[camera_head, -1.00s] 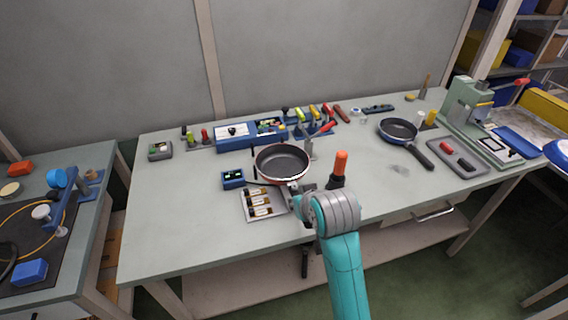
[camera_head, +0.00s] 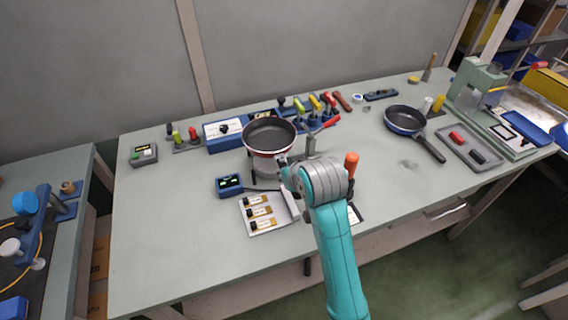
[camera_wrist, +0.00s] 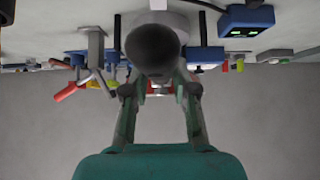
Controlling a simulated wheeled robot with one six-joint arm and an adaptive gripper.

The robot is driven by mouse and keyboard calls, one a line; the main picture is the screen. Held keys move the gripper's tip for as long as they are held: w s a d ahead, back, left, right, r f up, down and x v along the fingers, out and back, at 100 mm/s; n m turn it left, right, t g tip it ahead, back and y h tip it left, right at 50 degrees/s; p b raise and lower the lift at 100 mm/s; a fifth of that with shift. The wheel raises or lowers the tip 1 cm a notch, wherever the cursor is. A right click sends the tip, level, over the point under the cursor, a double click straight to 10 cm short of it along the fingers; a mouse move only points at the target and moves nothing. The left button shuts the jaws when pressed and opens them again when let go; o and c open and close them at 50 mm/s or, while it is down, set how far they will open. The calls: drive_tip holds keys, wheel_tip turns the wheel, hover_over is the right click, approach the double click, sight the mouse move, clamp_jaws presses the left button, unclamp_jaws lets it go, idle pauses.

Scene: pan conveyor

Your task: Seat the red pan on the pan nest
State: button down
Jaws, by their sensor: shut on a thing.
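The red pan (camera_head: 270,134), dark inside with a red outer wall, is upright and roughly level in the head view. My gripper (camera_head: 286,166) is shut on its handle, at the pan's near side. A pale round block (camera_head: 265,168), apparently the pan nest, shows directly below the pan, mostly covered by it. Whether the pan touches it I cannot tell. In the wrist view my gripper (camera_wrist: 160,91) has its fingers around the dark handle (camera_wrist: 153,48), seen end-on, which hides most of the pan. The pale block (camera_wrist: 168,20) shows behind.
A small blue box with a lit display (camera_head: 229,186) and a tray of vials (camera_head: 282,222) stand close by. An upright grey post (camera_head: 311,144) and an orange-topped handle (camera_head: 351,162) are at right. A blue pan (camera_head: 405,120) lies farther right.

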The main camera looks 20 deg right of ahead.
hover_over(289, 196)
drive_tip(key=shift+w+a+f, duration=0.1)
drive_tip(key=shift+w+f, duration=0.1)
drive_tip(key=shift+f, duration=0.95)
drive_tip(key=shift+w+f, duration=0.15)
drive_tip(key=shift+f, duration=1.1)
drive_tip(key=shift+s, duration=0.2)
drive_tip(key=shift+f, duration=1)
drive_tip(key=c, duration=0.8)
unclamp_jaws()
drive_tip(key=shift+c, duration=0.2)
drive_tip(key=shift+s, duration=0.15)
drive_tip(key=v, duration=1.2)
